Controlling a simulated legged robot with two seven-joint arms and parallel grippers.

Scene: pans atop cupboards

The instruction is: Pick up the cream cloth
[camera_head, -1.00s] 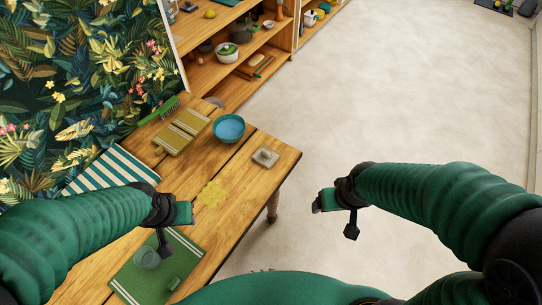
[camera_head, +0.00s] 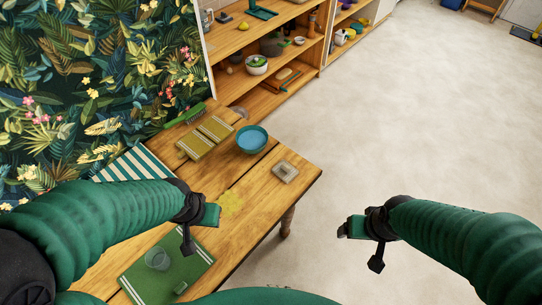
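I cannot pick out a clearly cream cloth. A small pale beige square thing (camera_head: 285,172) lies near the right corner of the wooden table (camera_head: 285,197); I cannot tell if it is cloth. A striped green-and-white cloth (camera_head: 128,165) lies at the table's left, partly hidden by my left arm. Olive striped pieces (camera_head: 205,138) lie at the back. My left gripper (camera_head: 208,217) is above the table, beside a flat yellow thing (camera_head: 230,205). My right gripper (camera_head: 354,228) is over the floor, right of the table. Neither finger gap shows clearly.
A blue bowl (camera_head: 252,140) and a green brush (camera_head: 184,115) stand or lie at the table's back. Wooden shelves (camera_head: 255,82) stand beyond; the floor (camera_head: 430,125) at right is clear.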

